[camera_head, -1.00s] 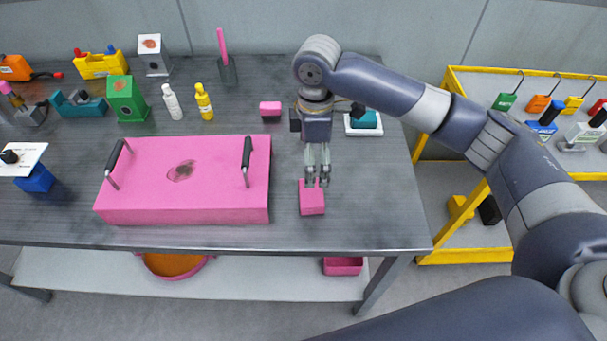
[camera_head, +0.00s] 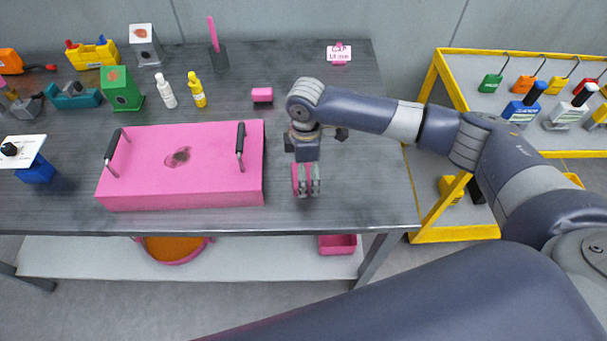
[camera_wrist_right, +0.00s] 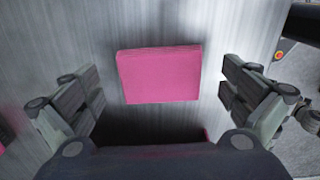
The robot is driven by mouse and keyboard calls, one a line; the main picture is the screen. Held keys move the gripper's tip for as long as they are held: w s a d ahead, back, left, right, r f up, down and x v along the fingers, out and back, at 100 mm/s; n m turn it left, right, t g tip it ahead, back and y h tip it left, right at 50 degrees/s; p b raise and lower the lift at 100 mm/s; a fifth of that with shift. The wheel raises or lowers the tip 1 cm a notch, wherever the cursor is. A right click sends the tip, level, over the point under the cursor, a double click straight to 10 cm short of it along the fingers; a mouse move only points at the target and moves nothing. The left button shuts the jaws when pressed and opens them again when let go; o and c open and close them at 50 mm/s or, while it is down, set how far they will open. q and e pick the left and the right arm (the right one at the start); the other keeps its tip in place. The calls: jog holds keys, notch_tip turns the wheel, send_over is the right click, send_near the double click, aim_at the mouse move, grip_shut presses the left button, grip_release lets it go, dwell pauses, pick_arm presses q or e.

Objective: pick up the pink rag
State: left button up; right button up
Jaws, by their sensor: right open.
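The pink rag (camera_wrist_right: 160,75) is a flat, block-like pink piece lying on the grey table. In the head view only parts of the rag (camera_head: 296,177) show around my right fingers, near the table's front edge, right of the large pink case. My right gripper (camera_head: 307,193) points down over it. In the right wrist view its open fingers (camera_wrist_right: 160,98) stand on the left and right of the rag, with a gap on both sides. My left gripper is not in view.
The large pink case (camera_head: 215,190) with two black handles lies to the left. A small pink block (camera_head: 262,93) and a pink sign (camera_head: 339,53) stand farther back. A yellow rack (camera_head: 430,85) stands to the right. The table right of my gripper is clear.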

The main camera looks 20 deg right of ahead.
aim_at(306, 166)
jog(key=shift+c, duration=1.1)
jog(key=c, duration=0.8)
jog(key=shift+r, duration=0.15)
jog(key=shift+r+b, duration=0.35)
jog(key=shift+r, duration=0.25)
jog(key=shift+s+r+b, duration=0.2)
jog(key=shift+r, duration=0.3)
jog(key=shift+s+r+b, duration=0.2)
jog(key=shift+r, duration=0.3)
jog(key=s, duration=0.4)
jog(key=s+r+b, duration=0.1)
jog(key=s, duration=0.4)
jog(key=s+b, duration=0.1)
jog(key=s, duration=0.3)
jog(key=shift+s+d+r, duration=0.2)
jog(key=shift+s+d, duration=0.1)
jog(key=shift+s, duration=0.1)
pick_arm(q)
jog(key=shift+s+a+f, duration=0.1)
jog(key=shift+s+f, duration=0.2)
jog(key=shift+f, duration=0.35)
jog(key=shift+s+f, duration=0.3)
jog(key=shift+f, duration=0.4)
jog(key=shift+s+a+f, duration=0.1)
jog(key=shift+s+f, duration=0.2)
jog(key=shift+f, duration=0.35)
pick_arm(e)
jog(key=shift+s+r, duration=0.1)
jog(key=shift+s, duration=0.6)
